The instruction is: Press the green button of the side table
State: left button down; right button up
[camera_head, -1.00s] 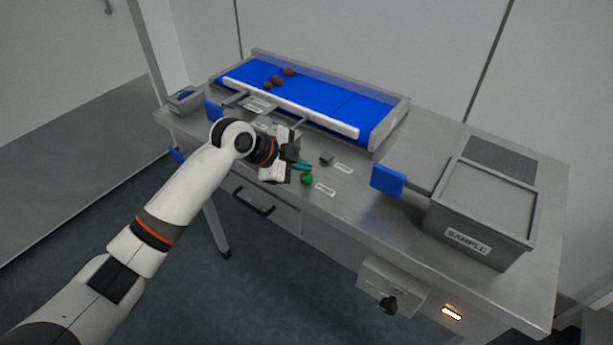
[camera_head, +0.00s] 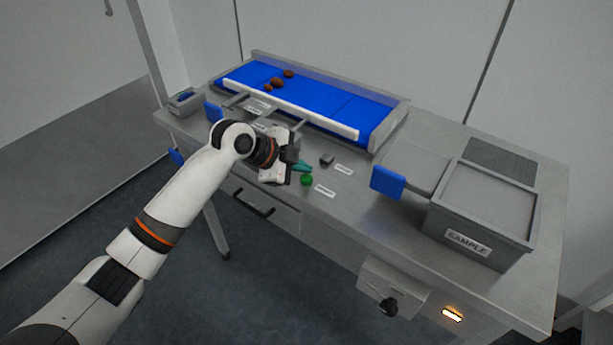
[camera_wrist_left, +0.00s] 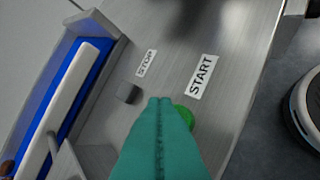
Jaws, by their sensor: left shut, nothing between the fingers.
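The green button (camera_head: 307,180) sits on the steel table top (camera_head: 340,205) next to a label. In the left wrist view the green button (camera_wrist_left: 185,115) is partly hidden behind my fingers, and the label beside it reads START. My left gripper (camera_head: 305,167) is shut and empty, its teal fingertips close to the green button in the head view. In the left wrist view the shut fingertips (camera_wrist_left: 160,102) are right beside the button; I cannot tell whether they touch it. My right gripper is not in view.
A grey button (camera_head: 326,159) with a STOP label stands close by. Behind is a blue conveyor belt (camera_head: 345,103) with several brown dates (camera_head: 277,82). A grey bin marked SAMPLE (camera_head: 470,243) and a blue paddle (camera_head: 387,182) stand to the right.

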pick_arm(q)
jog(key=shift+f, duration=0.1)
dwell(0.7)
jog(key=shift+f, duration=0.35)
